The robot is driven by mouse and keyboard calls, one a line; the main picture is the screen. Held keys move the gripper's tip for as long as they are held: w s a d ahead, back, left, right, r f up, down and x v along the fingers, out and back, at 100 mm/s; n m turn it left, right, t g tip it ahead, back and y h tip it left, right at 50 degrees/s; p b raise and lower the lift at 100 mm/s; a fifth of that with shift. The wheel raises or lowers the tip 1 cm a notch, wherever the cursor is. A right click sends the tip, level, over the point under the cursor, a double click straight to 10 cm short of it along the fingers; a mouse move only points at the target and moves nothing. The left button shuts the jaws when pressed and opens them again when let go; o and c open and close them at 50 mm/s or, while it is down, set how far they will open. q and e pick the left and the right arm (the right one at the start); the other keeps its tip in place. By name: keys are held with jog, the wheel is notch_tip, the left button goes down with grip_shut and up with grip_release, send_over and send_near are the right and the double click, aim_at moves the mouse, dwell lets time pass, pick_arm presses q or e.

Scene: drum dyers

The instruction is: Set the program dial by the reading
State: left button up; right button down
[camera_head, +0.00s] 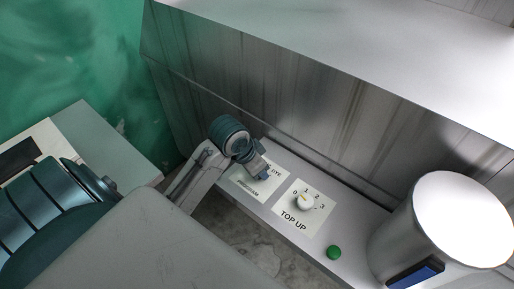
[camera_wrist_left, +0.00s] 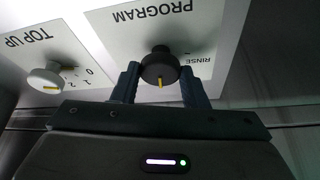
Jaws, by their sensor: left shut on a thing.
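The black program dial (camera_wrist_left: 160,68) has a yellow pointer mark and stands on a white card marked PROGRAM (camera_wrist_left: 180,30) in the left wrist view. That view is upside down; the mark points toward my gripper body. A RINSE label shows beside the dial. My left gripper (camera_wrist_left: 160,85) has a finger on each side of the dial and is shut on it. In the head view my left gripper (camera_head: 262,173) covers the dial on the program card (camera_head: 246,187), where a DYE label shows. No reading is legible. My right gripper is in neither view.
A white TOP UP dial (camera_head: 305,202) with numbers 0 to 3 sits beside the program card. A green button (camera_head: 334,252) and a silver drum (camera_head: 385,235) with a blue-faced block stand further right. A steel wall rises behind the ledge. A dark panel (camera_head: 18,158) lies at left.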

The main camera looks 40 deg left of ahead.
pick_arm(q)
jog(key=n+p, duration=0.1)
jog(key=p, duration=0.1)
jog(key=n+y+p, duration=0.1)
jog(key=n+p, duration=0.1)
jog(key=shift+d+r+n, duration=0.15)
jog(key=shift+r+n, duration=0.05)
jog(key=shift+n, duration=0.1)
jog(key=shift+f+n+y+p, duration=0.15)
jog(key=shift+n+y+p, duration=0.25)
jog(key=shift+p, duration=0.45)
jog(key=o, duration=0.9)
jog(key=shift+o, duration=0.2)
